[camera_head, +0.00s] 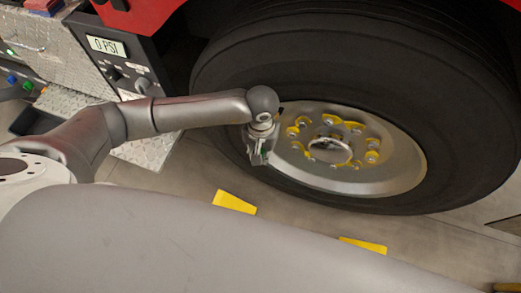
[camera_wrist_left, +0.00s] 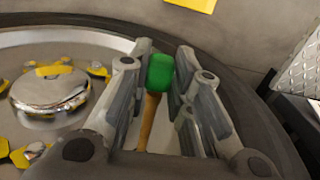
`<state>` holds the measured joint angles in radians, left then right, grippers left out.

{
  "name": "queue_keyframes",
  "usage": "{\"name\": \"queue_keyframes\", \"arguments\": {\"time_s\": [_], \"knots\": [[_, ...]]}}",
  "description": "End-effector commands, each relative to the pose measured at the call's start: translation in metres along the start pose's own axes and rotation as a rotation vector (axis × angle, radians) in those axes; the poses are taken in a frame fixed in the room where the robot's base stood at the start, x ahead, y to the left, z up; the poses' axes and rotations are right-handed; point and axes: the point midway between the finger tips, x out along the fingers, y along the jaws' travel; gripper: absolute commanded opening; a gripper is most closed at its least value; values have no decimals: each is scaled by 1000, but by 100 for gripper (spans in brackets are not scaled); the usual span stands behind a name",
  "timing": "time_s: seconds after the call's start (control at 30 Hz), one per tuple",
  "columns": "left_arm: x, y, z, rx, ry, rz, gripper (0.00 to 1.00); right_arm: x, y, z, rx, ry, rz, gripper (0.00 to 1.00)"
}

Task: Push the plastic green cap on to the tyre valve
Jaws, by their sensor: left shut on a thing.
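The green cap (camera_wrist_left: 160,72) sits between the fingertips of my left gripper (camera_wrist_left: 162,90) in the left wrist view. A tan, stem-like piece (camera_wrist_left: 148,120) runs below the cap between the fingers; I take it for the tyre valve, but cannot tell whether the cap is seated on it. In the head view my left gripper (camera_head: 260,150) is at the left side of the wheel rim (camera_head: 385,180), with a small bit of green showing between its fingers. The black tyre (camera_head: 340,45) surrounds the rim. My right gripper is not in view.
The hub (camera_head: 330,150) with yellow-marked nuts is right of the gripper. A panel with a "0 PSI" display (camera_head: 106,46) and knobs stands at the left. Yellow floor markers (camera_head: 235,202) lie in front of the tyre. A red vehicle body (camera_head: 140,12) is above.

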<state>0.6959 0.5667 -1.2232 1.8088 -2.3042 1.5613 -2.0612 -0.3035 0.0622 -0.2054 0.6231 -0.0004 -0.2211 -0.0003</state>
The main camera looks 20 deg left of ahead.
Motion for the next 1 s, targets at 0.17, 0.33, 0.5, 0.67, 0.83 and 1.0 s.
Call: {"name": "queue_keyframes", "arguments": {"time_s": [0.17, 0.33, 0.5, 0.67, 0.83, 1.0], "knots": [[1, 0, 0, 0, 0, 0, 0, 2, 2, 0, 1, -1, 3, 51], [1, 0, 0, 0, 0, 0, 0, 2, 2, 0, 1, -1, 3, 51], [1, 0, -1, 0, 0, -1, 0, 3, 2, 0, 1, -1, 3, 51], [1, 0, -3, 0, 0, -1, 0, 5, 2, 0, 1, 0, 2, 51], [2, 0, -5, 0, 0, -1, 0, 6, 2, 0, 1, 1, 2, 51], [1, 0, -8, 0, 0, -1, 0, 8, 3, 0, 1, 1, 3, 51]]}}
